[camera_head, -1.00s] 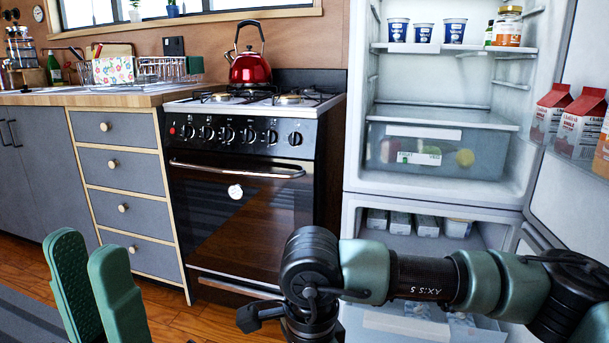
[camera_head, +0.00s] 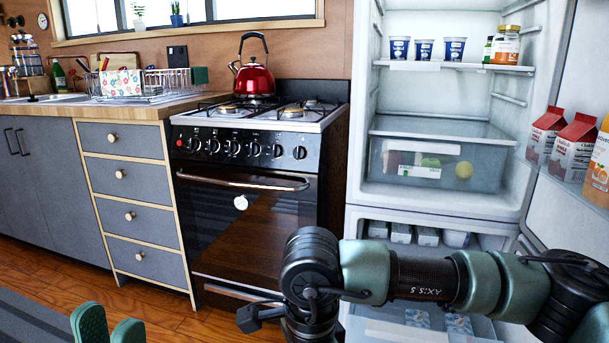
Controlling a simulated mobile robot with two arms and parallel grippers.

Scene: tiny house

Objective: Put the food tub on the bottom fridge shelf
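The open fridge (camera_head: 361,150) stands at the right, with the bottom shelf (camera_head: 440,126) of its upper compartment above a clear drawer. My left gripper (camera_head: 109,330) is at the bottom left edge, well away from the fridge. Only its green fingertips show, a little apart, with nothing visible between them. My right arm crosses in front of the fridge's lower part; its gripper is out of the picture.
Several yogurt cups (camera_head: 424,49) and a jar (camera_head: 505,45) stand on a higher shelf. The clear drawer (camera_head: 410,180) holds produce. Red and white cartons (camera_head: 573,145) fill the open door at the right. The stove (camera_head: 245,205) stands left of the fridge, with a red kettle (camera_head: 254,80) on it.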

